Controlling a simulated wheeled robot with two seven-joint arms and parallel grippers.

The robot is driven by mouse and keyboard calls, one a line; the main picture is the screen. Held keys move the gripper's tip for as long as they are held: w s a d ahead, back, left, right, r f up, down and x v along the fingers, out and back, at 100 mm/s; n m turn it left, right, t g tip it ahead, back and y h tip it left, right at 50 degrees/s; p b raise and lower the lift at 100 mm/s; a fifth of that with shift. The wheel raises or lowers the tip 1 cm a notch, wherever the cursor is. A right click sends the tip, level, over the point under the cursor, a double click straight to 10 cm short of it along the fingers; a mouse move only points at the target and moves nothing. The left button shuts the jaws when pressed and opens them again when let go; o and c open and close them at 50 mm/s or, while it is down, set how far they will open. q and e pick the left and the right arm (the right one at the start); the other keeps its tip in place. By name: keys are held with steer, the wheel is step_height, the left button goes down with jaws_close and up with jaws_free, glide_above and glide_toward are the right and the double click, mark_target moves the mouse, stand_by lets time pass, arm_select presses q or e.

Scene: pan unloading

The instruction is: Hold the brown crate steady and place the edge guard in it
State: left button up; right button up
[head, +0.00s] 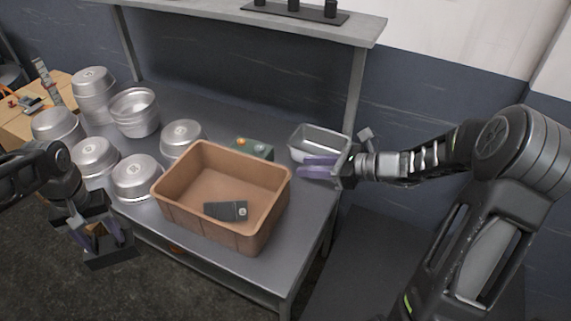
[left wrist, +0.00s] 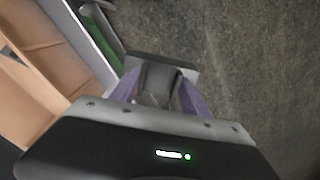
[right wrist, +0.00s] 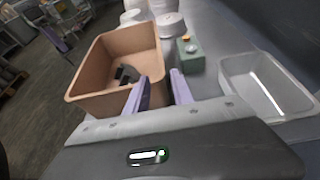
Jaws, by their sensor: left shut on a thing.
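The brown crate (head: 212,229) stands on the grey table; it also shows in the right wrist view (right wrist: 98,104). A dark grey plate with a light round spot (head: 224,211) lies on its floor. My left gripper (head: 101,236) is left of the crate, beyond the table's front-left edge. It is shut on a dark grey angled part (left wrist: 160,78), which looks like an edge guard; the fingers cover part of it. My right gripper (head: 316,167) is open and empty, right of the crate and apart from it. Its two purple fingers are spread in the right wrist view (right wrist: 163,92).
Several round metal pans (head: 136,177) stand on the table left of and behind the crate. A green box with buttons (head: 253,149) is behind it. A rectangular metal pan (head: 318,138) is at the back right, close to my right gripper. A shelf (head: 300,22) spans the back.

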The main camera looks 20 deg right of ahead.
mark_target(272, 166)
steer(key=p+x, duration=0.1)
steer(key=x, duration=1.1)
steer(key=shift+c, duration=0.2)
jaws_close()
stand_by(1.0)
